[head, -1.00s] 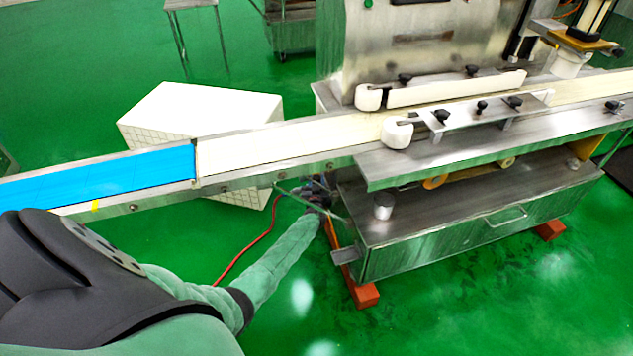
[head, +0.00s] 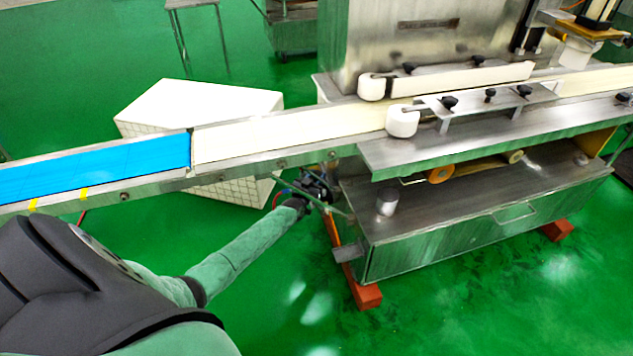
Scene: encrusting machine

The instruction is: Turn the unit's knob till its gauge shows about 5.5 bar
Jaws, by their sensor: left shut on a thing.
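My left gripper (head: 318,188) is at the end of my left arm, under the conveyor and beside the left end of the machine's steel cabinet. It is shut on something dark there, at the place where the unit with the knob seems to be. The knob and the gauge cannot be made out: they are small, dark and covered by the gripper and the conveyor edge. A red hose shows beside the gripper. My right gripper is not in the view.
The conveyor (head: 290,137) with a blue belt section (head: 95,172) crosses above my forearm. The steel cabinet (head: 480,235) stands on orange feet (head: 367,297) to the right. A white tiled box (head: 200,103) is behind the conveyor. Green floor is free in front.

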